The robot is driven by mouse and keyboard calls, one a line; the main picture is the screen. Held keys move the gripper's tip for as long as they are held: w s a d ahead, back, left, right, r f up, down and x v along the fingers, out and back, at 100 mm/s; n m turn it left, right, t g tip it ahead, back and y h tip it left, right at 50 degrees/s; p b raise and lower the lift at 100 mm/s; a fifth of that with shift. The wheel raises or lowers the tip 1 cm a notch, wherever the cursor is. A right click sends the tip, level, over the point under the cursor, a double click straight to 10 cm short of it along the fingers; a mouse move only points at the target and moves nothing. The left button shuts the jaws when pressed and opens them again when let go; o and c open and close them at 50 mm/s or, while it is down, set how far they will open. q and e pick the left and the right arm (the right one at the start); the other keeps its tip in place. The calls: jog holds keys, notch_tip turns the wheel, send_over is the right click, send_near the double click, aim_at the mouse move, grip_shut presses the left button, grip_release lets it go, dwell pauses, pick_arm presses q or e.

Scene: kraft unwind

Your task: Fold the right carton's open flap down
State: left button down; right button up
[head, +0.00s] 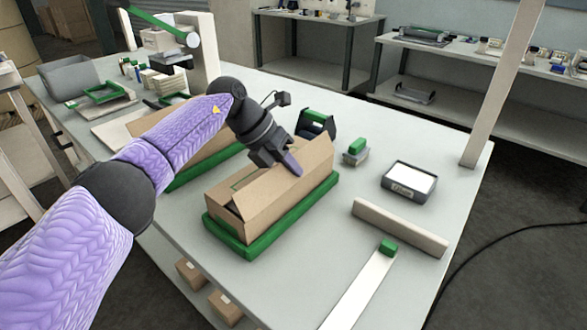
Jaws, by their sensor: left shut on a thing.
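The right carton (270,208), a long brown box, sits in a green tray (238,247) on the grey table. A brown flap (318,156) stands tilted up along its far right side. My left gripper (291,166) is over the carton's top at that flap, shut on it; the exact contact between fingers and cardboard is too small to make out. The near end of the carton top shows a dark gap. My right gripper is not in view.
My left arm partly hides another brown carton (205,139) in a green tray to the left. Right of the carton are a green-topped block (356,146), a dark tray with white contents (409,182) and a beige bar (399,228).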

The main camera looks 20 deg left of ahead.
pick_arm(q)
jog(key=shift+a+f+h+b, duration=0.15)
jog(key=shift+f+h+b, duration=0.05)
jog(key=shift+h+b, duration=0.25)
jog(key=shift+w+r+g+h+b, duration=0.1)
jog(key=shift+g+h+b, duration=0.15)
jog(key=shift+g+b, duration=0.1)
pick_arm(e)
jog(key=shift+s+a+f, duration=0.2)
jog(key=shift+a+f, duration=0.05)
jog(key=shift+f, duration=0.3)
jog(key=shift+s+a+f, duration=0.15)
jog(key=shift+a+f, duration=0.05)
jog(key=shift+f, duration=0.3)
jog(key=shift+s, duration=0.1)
pick_arm(q)
jog(key=c, duration=0.8)
grip_release()
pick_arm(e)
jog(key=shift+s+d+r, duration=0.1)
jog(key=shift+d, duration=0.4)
